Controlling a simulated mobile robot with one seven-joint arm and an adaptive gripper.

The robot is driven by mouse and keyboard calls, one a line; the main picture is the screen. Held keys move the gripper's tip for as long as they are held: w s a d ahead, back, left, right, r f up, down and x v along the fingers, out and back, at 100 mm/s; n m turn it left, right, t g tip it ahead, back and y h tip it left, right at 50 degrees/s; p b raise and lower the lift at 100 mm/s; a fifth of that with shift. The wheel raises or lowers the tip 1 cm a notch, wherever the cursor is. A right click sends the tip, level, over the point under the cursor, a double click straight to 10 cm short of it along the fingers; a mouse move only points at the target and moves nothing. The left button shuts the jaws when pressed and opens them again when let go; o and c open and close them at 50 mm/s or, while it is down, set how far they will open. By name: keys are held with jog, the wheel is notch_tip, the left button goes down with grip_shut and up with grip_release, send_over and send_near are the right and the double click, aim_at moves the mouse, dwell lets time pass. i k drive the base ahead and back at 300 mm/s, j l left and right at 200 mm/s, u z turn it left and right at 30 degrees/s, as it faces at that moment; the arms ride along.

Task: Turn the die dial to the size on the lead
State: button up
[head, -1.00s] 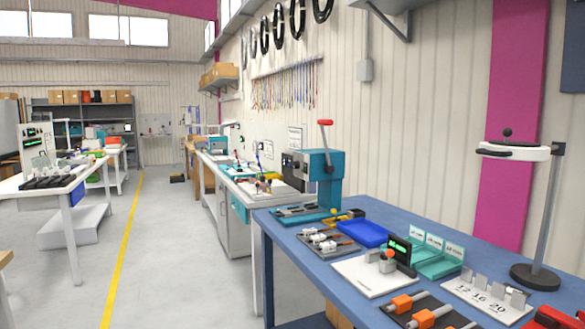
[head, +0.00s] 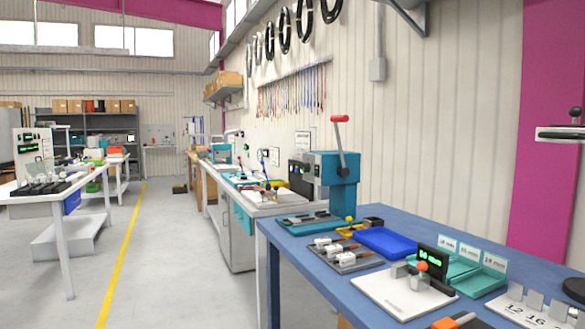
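A teal bench press (head: 343,183) with a red-tipped lever (head: 339,119) stands at the far end of the blue workbench. A dark box (head: 301,173) with small round details sits on its left side; I cannot tell whether one is the die dial, and no size is legible. A grey tray (head: 347,263) in front of the press holds pale blocks with orange-brown parts, perhaps lead ends. A yellow and black piece (head: 362,228) lies by the press base. My gripper is not in view.
The blue workbench (head: 296,262) also bears a blue tray (head: 386,241), a white plate (head: 395,297) with a green-lit display (head: 434,265), teal labelled holders (head: 468,268) and a numbered white board (head: 515,312). Open floor with a yellow line (head: 125,248) lies to the left.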

aim_at(305, 167)
jog(key=i+j+u, duration=0.15)
jog(key=i, duration=1.15)
jog(key=i+j+u, duration=0.15)
jog(key=i, duration=1.15)
jog(key=j, duration=0.05)
